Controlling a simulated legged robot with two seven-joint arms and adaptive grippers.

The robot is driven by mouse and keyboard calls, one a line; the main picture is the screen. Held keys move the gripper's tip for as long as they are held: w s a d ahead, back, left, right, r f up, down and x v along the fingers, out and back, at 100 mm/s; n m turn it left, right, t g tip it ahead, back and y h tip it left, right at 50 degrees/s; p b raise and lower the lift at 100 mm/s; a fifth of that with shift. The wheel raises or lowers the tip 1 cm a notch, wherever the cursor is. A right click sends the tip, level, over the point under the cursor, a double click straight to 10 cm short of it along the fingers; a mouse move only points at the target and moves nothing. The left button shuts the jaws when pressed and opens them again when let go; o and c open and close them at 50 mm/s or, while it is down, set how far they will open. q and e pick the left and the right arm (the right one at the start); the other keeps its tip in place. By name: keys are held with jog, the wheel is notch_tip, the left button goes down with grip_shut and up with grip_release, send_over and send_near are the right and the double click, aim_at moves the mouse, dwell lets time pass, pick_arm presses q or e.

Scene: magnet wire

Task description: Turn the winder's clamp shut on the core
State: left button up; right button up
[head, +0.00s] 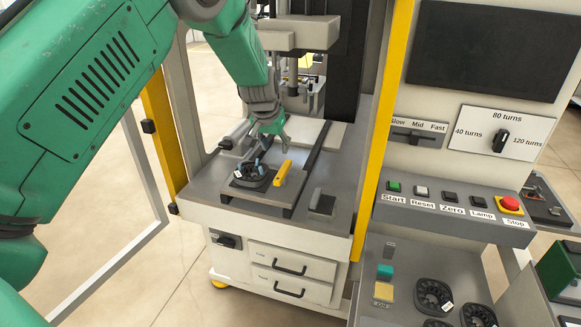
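The winder (330,215) stands in the middle with a grey work deck. A dark round core (250,178) sits on the deck's left part, with small blue parts on its top. A yellow lever (282,172), which looks like the clamp's handle, stands just right of the core and points away at a slant. My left gripper (270,143) is just above and behind the core, pointing down. Its fingers look spread apart with nothing seen between them. Whether a finger touches the core or lever cannot be told. My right gripper is out of view.
A yellow upright post (382,130) bounds the winder on the right, another (160,130) on the left. A button panel (455,208) with a red stop button is at right. Dark spare cores (433,296) lie on the lower right tray.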

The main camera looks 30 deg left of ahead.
aim_at(284, 169)
pick_arm(q)
jog(key=x, duration=0.3)
jog(key=p+x, duration=0.1)
jog(key=x, duration=0.3)
jog(key=d+x, duration=0.1)
jog(key=x, duration=0.2)
jog(key=shift+w+d+f, duration=0.1)
jog(key=shift+w+f, duration=0.15)
jog(key=shift+w+a+f, duration=0.15)
jog(key=shift+a+f, duration=0.2)
jog(key=shift+f, duration=0.1)
jog(key=shift+a+f, duration=0.1)
jog(key=shift+a, duration=0.15)
jog(key=shift+d, duration=0.3)
grip_shut()
jog(key=shift+d, duration=0.1)
